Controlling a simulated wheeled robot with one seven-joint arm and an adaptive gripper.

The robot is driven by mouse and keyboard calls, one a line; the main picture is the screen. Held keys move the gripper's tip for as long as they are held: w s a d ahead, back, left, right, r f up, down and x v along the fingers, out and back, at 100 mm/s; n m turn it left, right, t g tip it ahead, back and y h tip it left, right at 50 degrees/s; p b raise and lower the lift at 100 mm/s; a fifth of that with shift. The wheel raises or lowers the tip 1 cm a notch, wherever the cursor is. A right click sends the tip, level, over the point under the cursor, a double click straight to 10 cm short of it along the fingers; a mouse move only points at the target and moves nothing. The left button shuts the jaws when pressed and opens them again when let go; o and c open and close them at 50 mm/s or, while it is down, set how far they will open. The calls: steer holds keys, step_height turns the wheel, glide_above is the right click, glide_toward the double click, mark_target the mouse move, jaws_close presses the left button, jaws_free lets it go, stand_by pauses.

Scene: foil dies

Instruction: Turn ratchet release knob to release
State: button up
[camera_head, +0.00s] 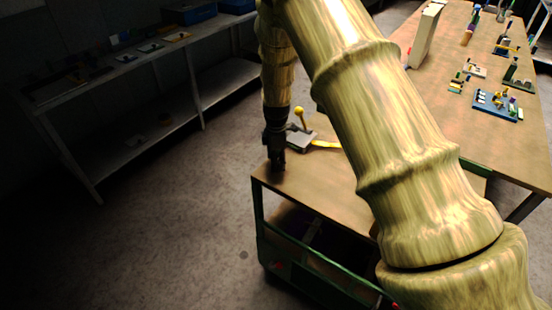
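A small grey device (303,137) sits on the near end of the wooden work top (320,188). A yellow ball-topped lever (299,112) stands up from it, and a flat yellow piece (326,144) sticks out to its right. I cannot tell which part is the ratchet release knob. My gripper (277,164) is dark and points down at the left side of the work top, just left of and nearer than the device. Its fingers are small and dark, so I cannot see whether they are open or shut. My arm covers the area right of the device.
The work top stands on a green-framed cart (300,272) with an open lower bay. A longer table (480,135) at right carries several small devices, a blue-based one (497,104) and an upright pale panel (425,36). A grey shelf bench (130,60) stands at back left. Floor between is clear.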

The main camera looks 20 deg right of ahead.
steer(key=shift+f, duration=0.1)
steer(key=c, duration=1)
steer(key=shift+m, duration=0.3)
steer(key=m+b, duration=0.1)
steer(key=m, duration=0.2)
steer(key=shift+m, duration=0.3)
steer(key=m+b, duration=0.1)
steer(key=m, duration=0.3)
steer(key=shift+m, duration=0.3)
steer(key=m, duration=0.4)
steer(key=shift+m+b, duration=0.35)
steer(key=shift+m, duration=2.15)
